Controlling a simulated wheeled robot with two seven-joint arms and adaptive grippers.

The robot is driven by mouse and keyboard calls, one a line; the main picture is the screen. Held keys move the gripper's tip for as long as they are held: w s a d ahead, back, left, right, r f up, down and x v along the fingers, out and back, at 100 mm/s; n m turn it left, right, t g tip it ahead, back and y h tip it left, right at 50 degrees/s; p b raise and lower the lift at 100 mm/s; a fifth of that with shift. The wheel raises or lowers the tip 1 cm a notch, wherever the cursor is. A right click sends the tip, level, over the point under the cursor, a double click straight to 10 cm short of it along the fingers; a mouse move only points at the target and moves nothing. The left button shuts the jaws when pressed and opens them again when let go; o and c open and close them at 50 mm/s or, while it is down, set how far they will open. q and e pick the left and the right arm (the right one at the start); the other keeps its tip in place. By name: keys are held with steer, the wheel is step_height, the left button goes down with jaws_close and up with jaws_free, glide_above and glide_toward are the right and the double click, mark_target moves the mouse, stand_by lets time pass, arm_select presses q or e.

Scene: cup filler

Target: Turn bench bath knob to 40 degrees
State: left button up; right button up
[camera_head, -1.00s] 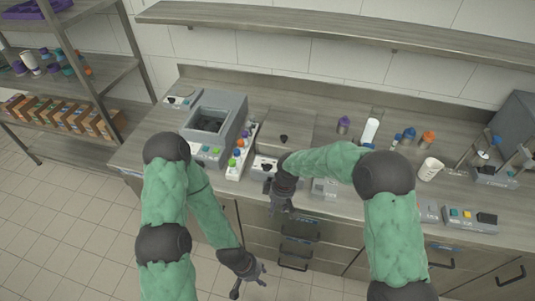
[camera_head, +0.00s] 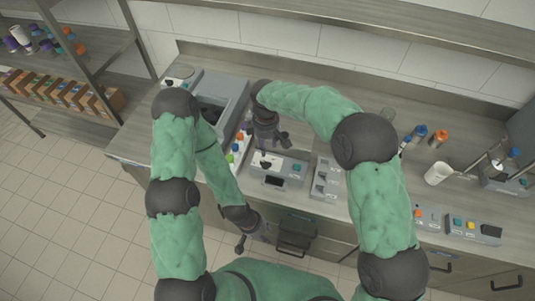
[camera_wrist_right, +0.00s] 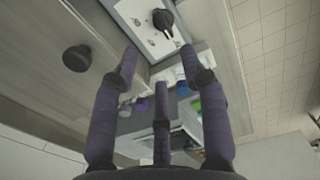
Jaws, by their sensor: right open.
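The bench bath's front panel (camera_head: 290,172) is on the bench, with a black knob (camera_head: 267,162) on its top. In the right wrist view the knob (camera_wrist_right: 163,19) shows at the top, on a white marked face (camera_wrist_right: 140,22); its dial setting is too small to read. My right gripper (camera_head: 277,143) is just behind and above the knob, apart from it. Its fingers (camera_wrist_right: 160,58) are spread and empty, with the knob beyond their tips. My left gripper (camera_head: 254,244) hangs low in front of the bench, open and empty.
A grey box with a dark opening (camera_head: 222,90) and a strip of coloured caps (camera_head: 238,148) stand left of the panel. A small grey device (camera_head: 328,178) is close on its right. A round dark handle (camera_wrist_right: 77,58) shows in the wrist view. A white cup (camera_head: 438,172) stands farther right.

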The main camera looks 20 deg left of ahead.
mark_target(266, 164)
step_height(266, 164, down, 10)
steer(key=shift+s+r+b, duration=0.1)
steer(key=shift+b, duration=0.2)
jaws_close()
